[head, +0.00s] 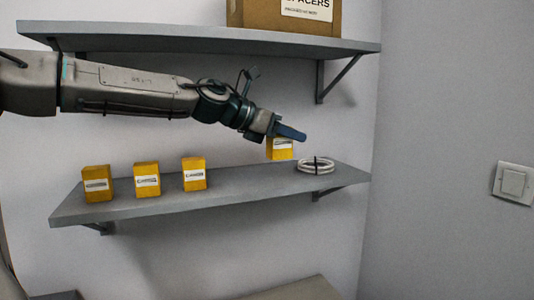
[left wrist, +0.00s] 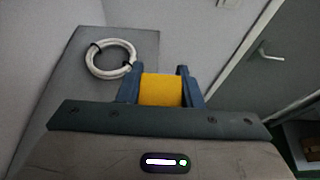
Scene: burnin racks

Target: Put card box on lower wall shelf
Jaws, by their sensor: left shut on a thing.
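A yellow card box (head: 280,151) with a white label hangs just above the right part of the lower wall shelf (head: 235,199). My left gripper (head: 289,134) is shut on this box. In the left wrist view the yellow box (left wrist: 160,90) sits between the two blue fingers of the left gripper (left wrist: 160,88). Whether its bottom touches the shelf, I cannot tell. Other yellow card boxes stand upright in a row on the shelf: one at the left end (head: 97,184), one beside it (head: 147,180), and one further right (head: 194,174). My right gripper is not in view.
A coiled white cable (head: 316,166) lies on the shelf's right end, close to the held box. The upper shelf (head: 190,40) runs above my arm and carries a cardboard box (head: 262,15). Bare shelf shows between the standing boxes and the cable.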

